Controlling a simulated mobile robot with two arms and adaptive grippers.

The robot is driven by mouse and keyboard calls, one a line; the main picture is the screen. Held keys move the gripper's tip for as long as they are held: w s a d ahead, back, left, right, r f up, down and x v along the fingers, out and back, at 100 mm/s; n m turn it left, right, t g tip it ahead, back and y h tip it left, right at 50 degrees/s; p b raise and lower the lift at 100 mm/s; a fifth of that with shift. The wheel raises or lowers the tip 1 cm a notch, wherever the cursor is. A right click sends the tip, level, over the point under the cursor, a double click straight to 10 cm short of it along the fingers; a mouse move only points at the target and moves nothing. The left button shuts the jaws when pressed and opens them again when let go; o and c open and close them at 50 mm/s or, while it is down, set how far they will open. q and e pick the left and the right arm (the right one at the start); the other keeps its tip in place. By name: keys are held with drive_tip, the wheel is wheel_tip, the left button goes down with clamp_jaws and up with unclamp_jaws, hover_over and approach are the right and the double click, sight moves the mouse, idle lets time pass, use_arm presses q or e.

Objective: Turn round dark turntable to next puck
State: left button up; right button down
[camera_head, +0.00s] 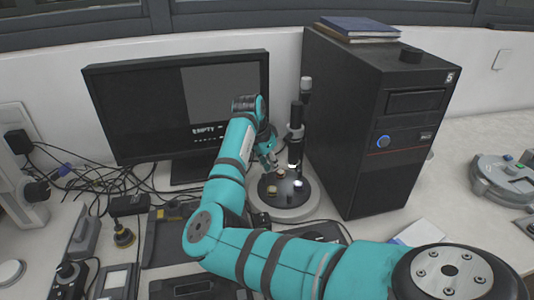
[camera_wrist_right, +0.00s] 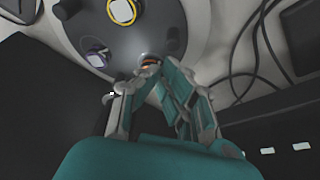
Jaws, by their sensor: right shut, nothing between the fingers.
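The round dark turntable (camera_head: 271,199) sits on a pale round base (camera_head: 284,215) in front of the computer tower, with several small pucks on it. A pale puck (camera_head: 280,173) lies near its far edge and a yellowish one (camera_head: 272,190) nearer the front. In the right wrist view the turntable (camera_wrist_right: 95,22) carries a yellow-ringed pale puck (camera_wrist_right: 124,11) and a dark-sided one (camera_wrist_right: 97,56). My right gripper (camera_head: 273,164) is shut and empty over the turntable's far left side. Its fingertips (camera_wrist_right: 149,66) are close to a small orange-marked piece; contact is unclear. My left gripper is out of view.
A dark upright microscope-like column (camera_head: 295,137) stands behind the turntable. The black computer tower (camera_head: 366,140) is close on the right, and the monitor (camera_head: 150,110) stands at the left. Cables and small devices crowd the left of the table.

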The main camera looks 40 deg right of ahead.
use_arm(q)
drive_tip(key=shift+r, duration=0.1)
use_arm(e)
drive_tip(key=shift+x, duration=0.8)
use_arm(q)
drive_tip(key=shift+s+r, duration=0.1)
use_arm(e)
drive_tip(key=shift+s+a+r+n+p, duration=0.1)
drive_tip(key=shift+s+n+p, duration=0.05)
drive_tip(key=shift+n+p, duration=0.2)
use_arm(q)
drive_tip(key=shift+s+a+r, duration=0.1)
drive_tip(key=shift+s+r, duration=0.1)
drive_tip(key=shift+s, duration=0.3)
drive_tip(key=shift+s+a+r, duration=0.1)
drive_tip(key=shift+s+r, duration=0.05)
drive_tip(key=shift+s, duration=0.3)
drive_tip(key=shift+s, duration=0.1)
